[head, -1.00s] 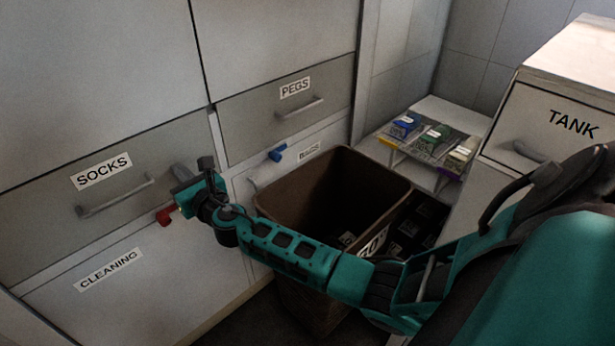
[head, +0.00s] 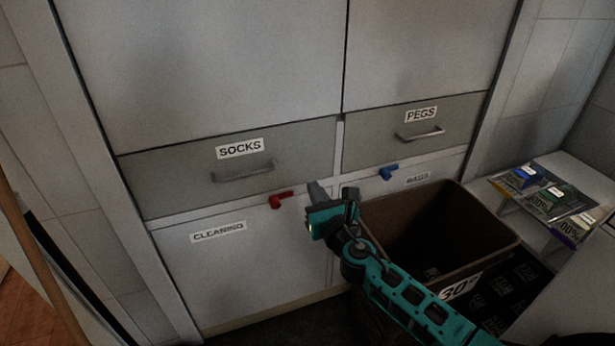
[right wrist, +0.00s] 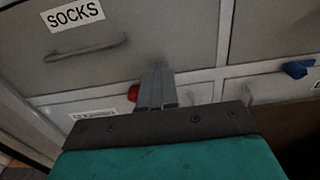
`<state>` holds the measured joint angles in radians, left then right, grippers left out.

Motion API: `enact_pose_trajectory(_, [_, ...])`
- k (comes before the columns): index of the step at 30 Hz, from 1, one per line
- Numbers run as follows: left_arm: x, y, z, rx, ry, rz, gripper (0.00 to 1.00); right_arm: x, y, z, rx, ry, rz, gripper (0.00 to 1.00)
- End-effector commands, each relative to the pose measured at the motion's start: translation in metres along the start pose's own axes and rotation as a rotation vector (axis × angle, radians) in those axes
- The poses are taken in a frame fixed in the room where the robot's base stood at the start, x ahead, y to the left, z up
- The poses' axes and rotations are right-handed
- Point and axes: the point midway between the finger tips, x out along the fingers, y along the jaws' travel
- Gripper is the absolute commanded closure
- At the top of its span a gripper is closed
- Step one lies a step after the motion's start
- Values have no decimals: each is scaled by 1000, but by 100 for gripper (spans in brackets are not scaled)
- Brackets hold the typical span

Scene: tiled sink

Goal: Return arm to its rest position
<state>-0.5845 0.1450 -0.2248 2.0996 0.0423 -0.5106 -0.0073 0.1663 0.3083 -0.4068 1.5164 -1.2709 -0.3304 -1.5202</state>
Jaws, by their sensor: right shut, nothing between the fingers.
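My right gripper (head: 318,193) is shut and empty in the head view, with its teal arm coming in from the lower right. It is in front of the cabinet, just right of the red knob (head: 281,200) and left of the blue knob (head: 388,172). In the right wrist view the closed fingers (right wrist: 158,82) point toward the cabinet front, and the red knob (right wrist: 133,93) is partly hidden behind them. I cannot tell the exact gap to the cabinet. My left gripper is not in view.
The SOCKS drawer (head: 190,185) and PEGS drawer (head: 370,150) are shut. A brown bin (head: 495,232) stands beside and partly behind my right forearm. A low white shelf with small boxes (head: 560,200) is at the right. A wooden pole (head: 35,250) is at the left edge.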

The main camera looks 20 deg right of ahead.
Motion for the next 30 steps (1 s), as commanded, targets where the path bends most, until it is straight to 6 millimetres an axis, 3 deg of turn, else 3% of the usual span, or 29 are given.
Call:
enact_pose_trajectory(6, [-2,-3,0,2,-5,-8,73,-35,0,0,0,1,1,100])
enact_pose_trajectory(14, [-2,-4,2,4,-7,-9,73,-47,0,0,2,0,0,100])
enact_pose_trajectory(17, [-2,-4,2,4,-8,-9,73,-52,1,-5,75,17,-5,100])
enact_pose_trajectory(20, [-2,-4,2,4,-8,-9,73,-66,4,-18,317,68,-28,100])
enact_pose_trajectory(23, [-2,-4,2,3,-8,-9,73,-93,10,-40,730,151,-84,100])
enact_pose_trajectory(30, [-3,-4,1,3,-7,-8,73,-172,33,-85,1875,323,-382,100])
